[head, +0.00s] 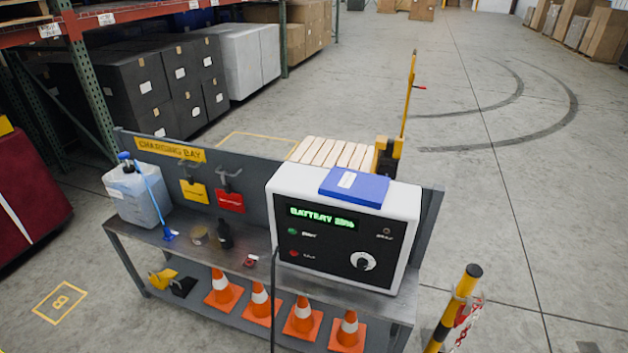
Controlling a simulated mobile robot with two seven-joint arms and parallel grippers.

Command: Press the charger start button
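The charger (408,215) is a white box with a black front panel, standing on the right part of a grey metal bench (150,240). Its green display (321,218) reads "BATTERY" and a percentage too small to read surely. Below the display at the left is a small green button (292,231), and a red button (294,253) sits under it. Their labels are too small to read surely. A white-ringed knob (363,261) and a small indicator (386,231) are at the panel's right. Neither of my grippers shows in the head view.
A blue book-like object (354,187) lies on the charger. A dark cable (274,300) hangs at its left edge. A jug (138,195) stands at the bench's left end; several cones (302,316) fill the lower shelf. A yellow-black post (455,308) stands at the right.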

